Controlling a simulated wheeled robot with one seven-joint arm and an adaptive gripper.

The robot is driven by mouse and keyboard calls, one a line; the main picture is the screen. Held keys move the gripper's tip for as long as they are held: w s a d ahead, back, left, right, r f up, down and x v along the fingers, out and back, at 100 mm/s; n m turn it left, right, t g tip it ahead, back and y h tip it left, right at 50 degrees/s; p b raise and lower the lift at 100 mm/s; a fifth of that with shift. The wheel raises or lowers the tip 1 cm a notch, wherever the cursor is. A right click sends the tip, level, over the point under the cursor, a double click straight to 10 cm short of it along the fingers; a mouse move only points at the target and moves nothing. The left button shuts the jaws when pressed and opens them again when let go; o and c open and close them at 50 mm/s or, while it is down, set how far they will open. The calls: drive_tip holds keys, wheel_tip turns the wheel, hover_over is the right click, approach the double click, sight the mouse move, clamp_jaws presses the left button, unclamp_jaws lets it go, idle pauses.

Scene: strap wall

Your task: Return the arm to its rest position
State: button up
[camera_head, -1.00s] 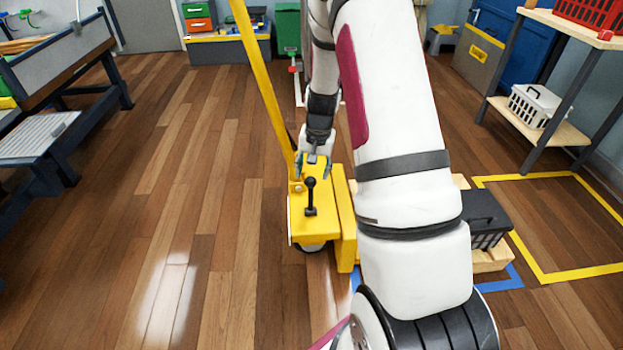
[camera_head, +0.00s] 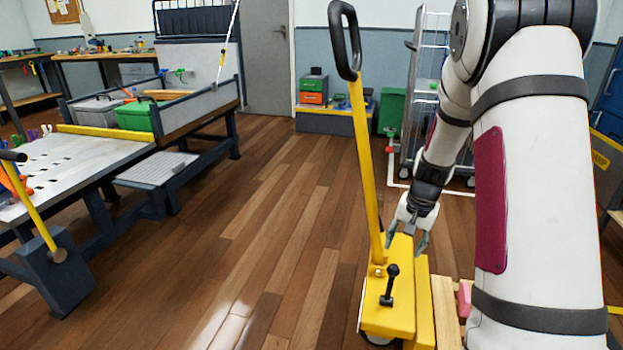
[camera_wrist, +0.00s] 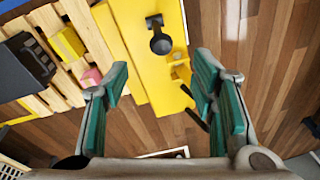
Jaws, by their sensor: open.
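My gripper (camera_head: 408,245) hangs fingers-down above the back end of the yellow pallet jack (camera_head: 388,318) in the head view. In the wrist view my gripper (camera_wrist: 162,95) has its two green-padded fingers wide apart with nothing between them. The yellow body of the jack (camera_wrist: 140,60) lies beyond the fingertips, with its black knobbed lever (camera_wrist: 160,42). My arm is bent, with the upper part rising at the right of the head view and the forearm reaching down to the jack. I cannot tell whether the fingers touch the jack.
The jack's tall yellow handle (camera_head: 365,150) stands just left of my forearm. A wooden pallet (camera_wrist: 45,60) carries a dark crate (camera_wrist: 25,60), a yellow block (camera_wrist: 68,44) and a pink block (camera_wrist: 91,77). A workbench (camera_head: 75,165) stands left. Floor (camera_head: 250,220) between is clear.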

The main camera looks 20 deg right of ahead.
drive_tip(key=s+a+r+n+y, duration=0.1)
drive_tip(key=s+a+r+n, duration=0.2)
drive_tip(key=s+a+r, duration=0.5)
drive_tip(key=s+a+r+n, duration=0.2)
drive_tip(key=s+a+r, duration=0.3)
drive_tip(key=a+r, duration=0.5)
drive_tip(key=s+a+r+n+g, duration=0.1)
drive_tip(key=s+a+n, duration=0.15)
drive_tip(key=s, duration=0.85)
drive_tip(key=s+a+r+n+g, duration=0.1)
drive_tip(key=s+a+r+n, duration=0.15)
drive_tip(key=s, duration=0.75)
wheel_tip(320, 180, up, 32)
drive_tip(key=t+p, duration=0.4)
drive_tip(key=p, duration=2.7)
drive_tip(key=shift+s+f+h, duration=0.15)
drive_tip(key=shift+s+h, duration=0.05)
drive_tip(key=shift+h, duration=0.2)
